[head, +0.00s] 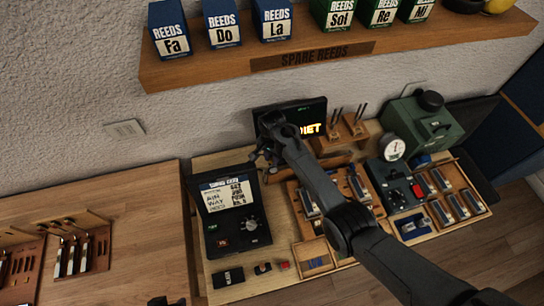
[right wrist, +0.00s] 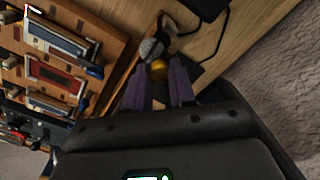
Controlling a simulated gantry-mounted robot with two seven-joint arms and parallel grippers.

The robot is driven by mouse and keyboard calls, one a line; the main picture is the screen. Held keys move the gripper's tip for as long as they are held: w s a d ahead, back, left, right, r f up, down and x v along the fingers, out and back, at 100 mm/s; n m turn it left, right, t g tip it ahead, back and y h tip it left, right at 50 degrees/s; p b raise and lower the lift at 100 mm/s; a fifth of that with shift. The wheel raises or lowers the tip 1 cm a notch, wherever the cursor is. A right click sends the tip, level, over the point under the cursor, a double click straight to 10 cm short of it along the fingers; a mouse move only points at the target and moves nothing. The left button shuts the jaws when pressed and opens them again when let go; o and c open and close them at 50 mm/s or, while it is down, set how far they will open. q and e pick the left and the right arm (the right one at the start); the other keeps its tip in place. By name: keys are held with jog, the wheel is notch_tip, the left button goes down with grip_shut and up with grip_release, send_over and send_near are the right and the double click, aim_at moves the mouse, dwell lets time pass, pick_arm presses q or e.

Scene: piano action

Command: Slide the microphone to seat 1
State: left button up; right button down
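My right gripper (head: 266,152) reaches over the workbench beside the panel with the lettered screen. In the right wrist view its two purple fingers (right wrist: 159,75) stand apart. A small gold piece (right wrist: 159,70) shows between or just beyond their tips; I cannot tell whether they touch it. A rounded grey-white head (right wrist: 151,48), probably the microphone, lies just past it near a dark cable. The microphone is hidden behind my gripper and arm in the head view. I cannot make out a label for seat 1. A dark tip of my left arm (head: 166,301) shows at the bottom edge, its fingers unclear.
The lettered panel (head: 234,212) stands left of my right arm, a dark monitor (head: 290,115) behind it. Wooden racks with reed blocks (head: 308,203) and a green machine (head: 420,124) are at right. A shelf (head: 215,66) hangs above. The left table (head: 140,215) has bare room.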

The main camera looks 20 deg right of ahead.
jog(key=shift+d, duration=0.1)
jog(key=s+d+p, duration=0.1)
jog(key=d+p, duration=0.3)
jog(key=d, duration=0.6)
jog(key=shift+d, duration=0.15)
jog(key=c, duration=1.2)
grip_release()
